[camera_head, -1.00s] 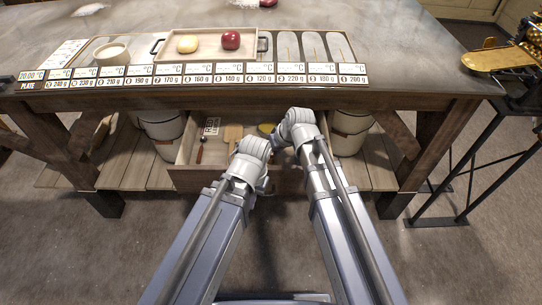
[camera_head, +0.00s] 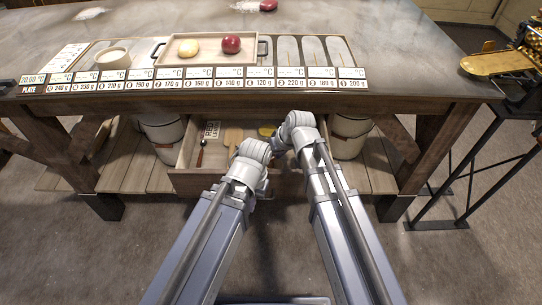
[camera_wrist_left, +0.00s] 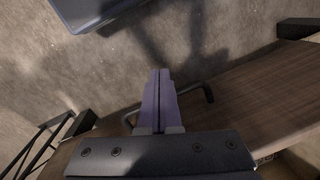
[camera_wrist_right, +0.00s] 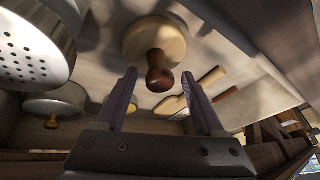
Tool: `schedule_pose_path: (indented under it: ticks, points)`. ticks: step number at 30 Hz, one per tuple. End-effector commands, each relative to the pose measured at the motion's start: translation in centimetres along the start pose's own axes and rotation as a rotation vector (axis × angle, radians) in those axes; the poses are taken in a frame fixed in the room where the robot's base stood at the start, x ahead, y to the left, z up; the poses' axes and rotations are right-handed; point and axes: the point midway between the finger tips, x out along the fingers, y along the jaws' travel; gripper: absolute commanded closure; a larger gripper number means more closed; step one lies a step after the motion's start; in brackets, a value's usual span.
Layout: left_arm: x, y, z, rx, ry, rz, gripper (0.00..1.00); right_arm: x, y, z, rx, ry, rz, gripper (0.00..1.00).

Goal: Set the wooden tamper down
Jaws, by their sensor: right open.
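The wooden tamper (camera_wrist_right: 153,38) is a pale round disc with a dark brown knob. In the right wrist view it rests in the drawer with its knob towards the camera. My right gripper (camera_wrist_right: 160,74) is open, its fingertips on either side of the knob in the picture, with gaps showing. The tamper cannot be made out in the head view, where my arms cover part of the drawer (camera_head: 180,183). My left gripper (camera_wrist_left: 158,74) has its fingers together on the drawer's dark bar handle (camera_wrist_left: 209,94), at the drawer front.
The drawer also holds a perforated metal disc (camera_wrist_right: 30,52), a round metal piece with a yellow knob (camera_wrist_right: 58,106) and wooden-handled tools (camera_wrist_right: 207,82). Above is the worktop with a tray (camera_head: 210,60) and a bowl (camera_head: 113,59). White buckets (camera_head: 165,133) stand below.

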Motion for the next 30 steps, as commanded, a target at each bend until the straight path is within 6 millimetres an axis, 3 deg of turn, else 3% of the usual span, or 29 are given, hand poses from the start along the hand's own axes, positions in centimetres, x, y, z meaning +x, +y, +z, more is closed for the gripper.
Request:
schedule_pose_path:
  ticks: [21,30]
  points:
    - [-9.9,-0.9,0.6,-0.001,0.0,0.0,1.0,-10.9,-0.1,-0.1,0.001,0.0,0.0,0.3]
    - [-10.5,-1.0,0.6,-0.001,0.0,0.0,1.0,-11.7,0.0,0.0,0.0,0.0,0.0,0.3]
